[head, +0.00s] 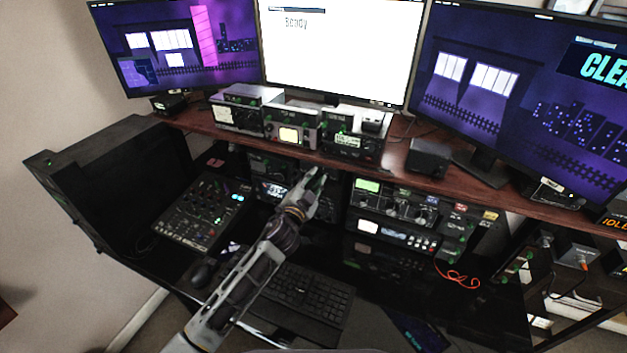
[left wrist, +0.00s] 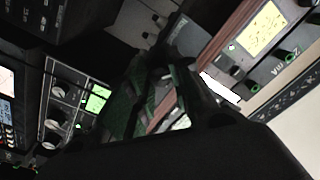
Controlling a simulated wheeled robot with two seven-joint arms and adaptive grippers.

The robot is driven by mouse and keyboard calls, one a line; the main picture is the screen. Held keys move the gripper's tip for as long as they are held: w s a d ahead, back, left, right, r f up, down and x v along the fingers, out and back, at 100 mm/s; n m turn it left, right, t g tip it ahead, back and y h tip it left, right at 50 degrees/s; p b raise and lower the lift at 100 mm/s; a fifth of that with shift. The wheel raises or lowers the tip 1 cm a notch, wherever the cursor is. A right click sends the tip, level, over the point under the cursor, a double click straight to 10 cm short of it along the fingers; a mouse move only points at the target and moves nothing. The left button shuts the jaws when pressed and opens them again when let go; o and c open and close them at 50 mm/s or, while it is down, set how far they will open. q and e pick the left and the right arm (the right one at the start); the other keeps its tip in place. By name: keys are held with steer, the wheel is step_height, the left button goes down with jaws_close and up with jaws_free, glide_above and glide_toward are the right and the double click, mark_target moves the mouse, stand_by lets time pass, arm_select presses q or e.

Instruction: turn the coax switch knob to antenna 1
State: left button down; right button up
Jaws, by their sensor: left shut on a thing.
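My left gripper (head: 318,180) reaches up to a dark unit (head: 330,192) under the wooden shelf, between the left and right equipment stacks. Its fingers are closed at the front of that unit. In the left wrist view the dark gripper fingers (left wrist: 160,100) fill the middle and are shut. The coax switch knob is hidden by the fingers and the dim light, and its pointer and antenna markings cannot be read. My right gripper is in neither view.
The wooden shelf (head: 393,165) hangs just above my left gripper and carries several radios. A rack (head: 395,225) with small knobs stands close on the right. A mixer (head: 203,210) lies to the left, and a keyboard (head: 308,292) is below my arm.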

arm_select(q)
steer(key=shift+m, duration=0.9)
steer(key=c, duration=1.3)
jaws_free()
steer(key=shift+o, duration=0.2)
steer(key=v, duration=1.2)
steer(key=shift+f, duration=0.1)
